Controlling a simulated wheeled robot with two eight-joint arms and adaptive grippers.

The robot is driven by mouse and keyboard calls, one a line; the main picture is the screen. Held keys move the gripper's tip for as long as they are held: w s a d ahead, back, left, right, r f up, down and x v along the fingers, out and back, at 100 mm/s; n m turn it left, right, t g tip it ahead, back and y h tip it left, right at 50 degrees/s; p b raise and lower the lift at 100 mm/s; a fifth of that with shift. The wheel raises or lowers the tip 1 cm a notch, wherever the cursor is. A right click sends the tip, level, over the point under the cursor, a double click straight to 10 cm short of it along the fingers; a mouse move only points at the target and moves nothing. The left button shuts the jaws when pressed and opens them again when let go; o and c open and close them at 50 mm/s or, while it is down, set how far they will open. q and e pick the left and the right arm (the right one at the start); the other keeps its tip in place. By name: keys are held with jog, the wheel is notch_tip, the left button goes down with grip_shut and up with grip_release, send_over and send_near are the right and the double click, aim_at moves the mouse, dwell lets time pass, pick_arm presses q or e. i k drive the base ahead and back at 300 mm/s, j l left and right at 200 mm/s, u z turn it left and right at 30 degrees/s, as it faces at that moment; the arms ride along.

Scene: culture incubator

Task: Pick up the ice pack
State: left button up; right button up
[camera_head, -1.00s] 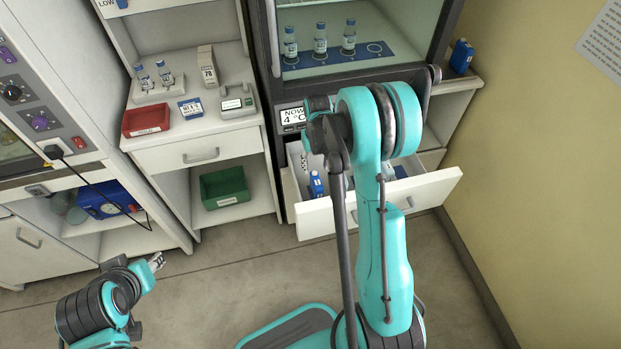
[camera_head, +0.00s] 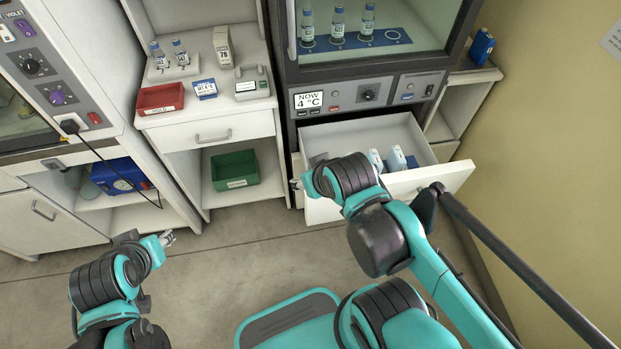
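Two upright pale blue-and-white packs (camera_head: 396,158) stand in the open drawer (camera_head: 454,175) under the fridge. A dark blue block (camera_head: 481,47) stands on the side cabinet at the right. I cannot tell for sure which of these is the ice pack. My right gripper (camera_head: 296,184) is small in view at the drawer's left front corner, apart from the packs. My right forearm hides part of the drawer's front and left inside. My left gripper (camera_head: 167,238) is over the floor at the left, away from these things. Neither gripper's finger opening shows clearly.
The fridge (camera_head: 370,95) above the drawer holds several vials. On the left counter are a red tray (camera_head: 160,98), vials in a rack (camera_head: 172,68), a white box (camera_head: 223,47) and a grey device (camera_head: 252,84). A green bin (camera_head: 235,170) sits below. The floor between is clear.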

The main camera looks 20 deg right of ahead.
aim_at(481, 48)
jog(key=l+z, duration=0.2)
jog(key=z, duration=0.75)
